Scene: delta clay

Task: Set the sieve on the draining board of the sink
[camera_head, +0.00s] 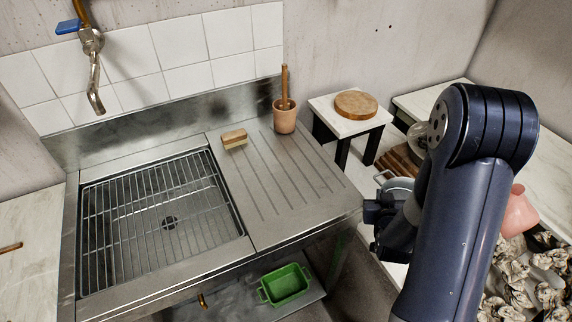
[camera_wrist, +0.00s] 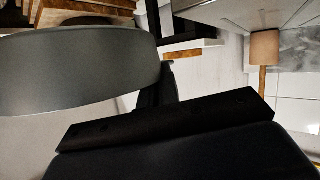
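The draining board (camera_head: 285,205) is the grooved steel surface right of the sink basin (camera_head: 165,222) in the head view. My gripper (camera_head: 376,213) is just past the board's right edge, partly hidden by my arm. It appears shut on the sieve (camera_head: 398,185), a grey rounded bowl partly hidden behind my arm. In the wrist view the sieve (camera_wrist: 80,70) shows as a large grey curved wall, with a dark handle running to the black finger bar of my gripper (camera_wrist: 165,120). The fingertips' contact is mostly hidden.
A scrubbing brush (camera_head: 234,139) and a clay pot (camera_head: 285,118) with a wooden-handled tool stand at the board's back. The front and middle of the board are clear. A small table (camera_head: 325,108) carries a round wooden board (camera_head: 356,104). A green tub (camera_head: 285,285) sits below.

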